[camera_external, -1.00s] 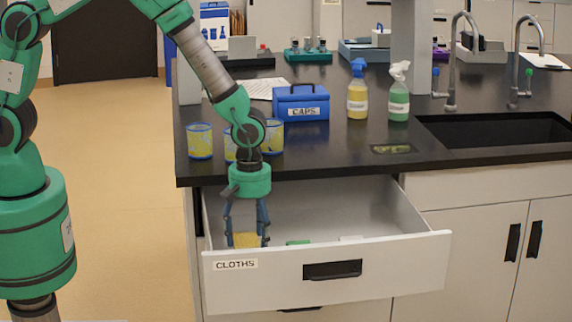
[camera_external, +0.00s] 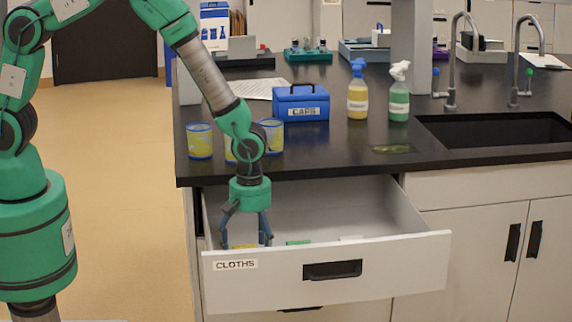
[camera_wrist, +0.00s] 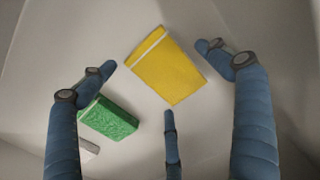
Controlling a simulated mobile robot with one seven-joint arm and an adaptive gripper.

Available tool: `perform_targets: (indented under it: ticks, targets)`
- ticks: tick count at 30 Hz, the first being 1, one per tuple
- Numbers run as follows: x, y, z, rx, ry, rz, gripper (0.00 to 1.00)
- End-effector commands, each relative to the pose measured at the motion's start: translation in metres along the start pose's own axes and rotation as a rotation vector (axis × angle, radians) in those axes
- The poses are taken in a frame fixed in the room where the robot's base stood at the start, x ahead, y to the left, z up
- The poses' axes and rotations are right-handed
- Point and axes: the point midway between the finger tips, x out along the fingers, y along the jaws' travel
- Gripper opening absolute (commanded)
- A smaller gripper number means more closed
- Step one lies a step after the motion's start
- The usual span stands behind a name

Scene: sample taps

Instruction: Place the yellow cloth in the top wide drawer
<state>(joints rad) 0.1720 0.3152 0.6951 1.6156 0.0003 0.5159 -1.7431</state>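The yellow cloth (camera_wrist: 166,68) lies flat on the floor of the open top wide drawer, labelled CLOTHS (camera_external: 400,270). My gripper (camera_external: 246,238) reaches down into the left part of the drawer, over the cloth. In the wrist view its blue fingers (camera_wrist: 157,75) are spread around the cloth, with visible gaps between them and its edges. The gripper is open and holds nothing.
A green sponge (camera_wrist: 110,118) and a white block (camera_wrist: 88,149) lie in the drawer beside the cloth. The black counter (camera_external: 330,167) overhangs the drawer's back. Yellow-patterned cups (camera_external: 199,142), a blue CAPS box (camera_external: 301,103) and spray bottles (camera_external: 357,98) stand on it.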

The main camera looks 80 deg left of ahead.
Motion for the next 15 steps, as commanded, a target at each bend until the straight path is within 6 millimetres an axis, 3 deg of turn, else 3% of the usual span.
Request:
perform_targets:
  ticks: [8, 15]
  targets:
    - [-0.001, 0.0, 0.0, 0.0, 0.0, 0.0, 0.89]
    - [-0.017, 0.001, 0.0, 0.0, 0.0, 0.002, 0.89]
